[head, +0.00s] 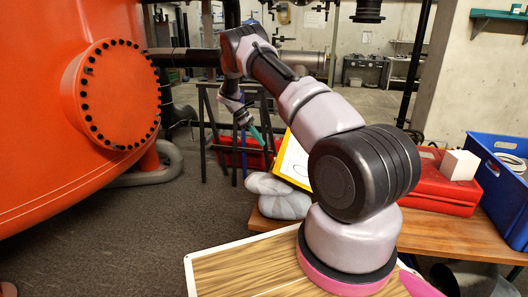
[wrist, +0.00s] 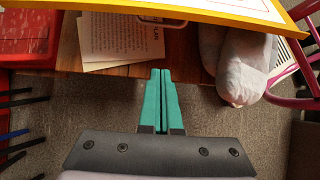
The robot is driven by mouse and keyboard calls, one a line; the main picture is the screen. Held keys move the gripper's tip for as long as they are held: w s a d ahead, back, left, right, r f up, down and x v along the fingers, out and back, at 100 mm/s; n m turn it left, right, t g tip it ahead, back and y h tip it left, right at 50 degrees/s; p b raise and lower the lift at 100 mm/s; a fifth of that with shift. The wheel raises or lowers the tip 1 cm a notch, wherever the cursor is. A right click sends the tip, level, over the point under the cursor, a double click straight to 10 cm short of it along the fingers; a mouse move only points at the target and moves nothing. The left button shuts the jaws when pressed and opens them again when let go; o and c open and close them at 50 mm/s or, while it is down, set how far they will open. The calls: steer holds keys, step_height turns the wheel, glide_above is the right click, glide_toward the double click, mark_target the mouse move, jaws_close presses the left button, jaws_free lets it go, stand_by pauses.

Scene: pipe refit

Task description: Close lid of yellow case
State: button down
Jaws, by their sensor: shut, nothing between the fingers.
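The yellow case shows in the head view as a tilted yellow-edged panel (head: 292,160) with a white face, beside my arm. My arm hides the rest of it. In the wrist view a yellow edge (wrist: 190,14) with a white face crosses the top, beyond my fingertips; I cannot tell the lid from the body there. My gripper (wrist: 160,72) has teal fingers pressed together with nothing between them. In the head view my gripper (head: 257,135) is left of the yellow panel, apart from it. In the wrist view its tips are near the wooden bench edge.
Grey sacks (head: 278,196) lie on the wooden bench (head: 445,236) near the case. A red toolbox (head: 425,185), a white block (head: 459,165) and a blue crate (head: 500,180) stand at right. Papers (wrist: 118,38) lie on the bench. An orange tank (head: 50,130) fills the left.

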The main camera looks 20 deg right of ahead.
steer(key=s+d+f, duration=0.4)
steer(key=d+f, duration=0.1)
steer(key=d, duration=0.1)
steer(key=shift+s+d, duration=0.15)
steer(key=shift+d, duration=0.1)
stand_by(0.3)
